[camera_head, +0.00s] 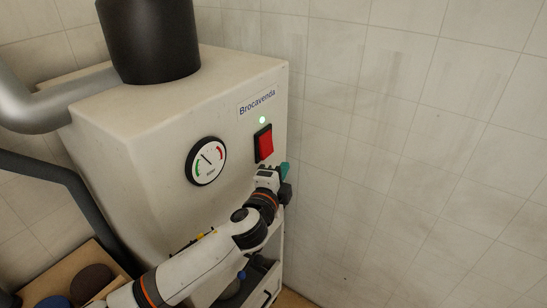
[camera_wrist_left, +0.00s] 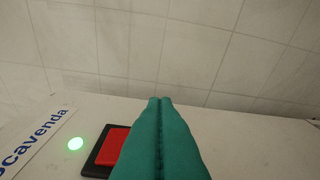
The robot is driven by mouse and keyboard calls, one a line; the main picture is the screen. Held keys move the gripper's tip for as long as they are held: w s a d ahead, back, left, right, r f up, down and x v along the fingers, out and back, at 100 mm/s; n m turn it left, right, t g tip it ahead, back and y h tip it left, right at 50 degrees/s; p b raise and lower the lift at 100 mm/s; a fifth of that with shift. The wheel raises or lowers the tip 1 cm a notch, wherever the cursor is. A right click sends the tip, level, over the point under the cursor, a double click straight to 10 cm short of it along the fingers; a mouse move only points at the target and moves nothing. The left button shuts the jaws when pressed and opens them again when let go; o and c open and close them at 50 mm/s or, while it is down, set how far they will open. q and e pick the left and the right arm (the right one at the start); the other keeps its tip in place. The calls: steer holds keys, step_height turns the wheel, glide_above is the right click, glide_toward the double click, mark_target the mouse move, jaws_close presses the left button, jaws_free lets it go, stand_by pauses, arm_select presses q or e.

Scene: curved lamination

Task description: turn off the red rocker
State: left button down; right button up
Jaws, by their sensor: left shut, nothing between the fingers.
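The red rocker (camera_head: 264,144) sits in a black frame on the front face of the cream machine (camera_head: 150,135), below a lit green lamp (camera_head: 262,120). In the left wrist view the rocker (camera_wrist_left: 113,146) shows at lower left, partly hidden by the fingers, and the green lamp (camera_wrist_left: 75,144) glows beside it. My left gripper (camera_head: 285,168) has green fingers, is shut and empty, and is just below and to the right of the rocker in the head view. Its fingers (camera_wrist_left: 160,101) fill the lower middle of the wrist view. I cannot tell whether they touch the rocker. My right gripper is out of view.
A round gauge (camera_head: 206,161) is left of the rocker, and a "Brocavenda" label (camera_head: 257,101) is above the lamp. A black cylinder (camera_head: 150,40) and a grey pipe (camera_head: 40,105) are on top at left. A tiled wall (camera_head: 410,140) stands at right. Below is an open shelf (camera_head: 262,275).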

mark_target(265, 144)
arm_select(q)
steer(key=w, duration=0.1)
steer(key=w+a+p, duration=0.1)
steer(key=w, duration=0.1)
steer(key=w+a, duration=0.1)
steer(key=w, duration=0.1)
steer(key=shift+w+a+f, duration=0.1)
steer(key=shift+w+f, duration=0.1)
steer(key=shift+f, duration=0.2)
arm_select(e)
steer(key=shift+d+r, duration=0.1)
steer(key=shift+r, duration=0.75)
arm_select(q)
steer(key=shift+f, duration=0.1)
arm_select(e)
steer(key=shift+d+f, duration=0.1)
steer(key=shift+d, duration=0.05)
arm_select(q)
steer(key=shift+w+a+f+m+b, duration=0.15)
steer(key=shift+w+a+m+b, duration=0.3)
steer(key=shift+m, duration=0.35)
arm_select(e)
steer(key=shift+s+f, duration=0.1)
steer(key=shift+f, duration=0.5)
arm_select(q)
steer(key=shift+s+f, duration=0.1)
steer(key=shift+s, duration=0.05)
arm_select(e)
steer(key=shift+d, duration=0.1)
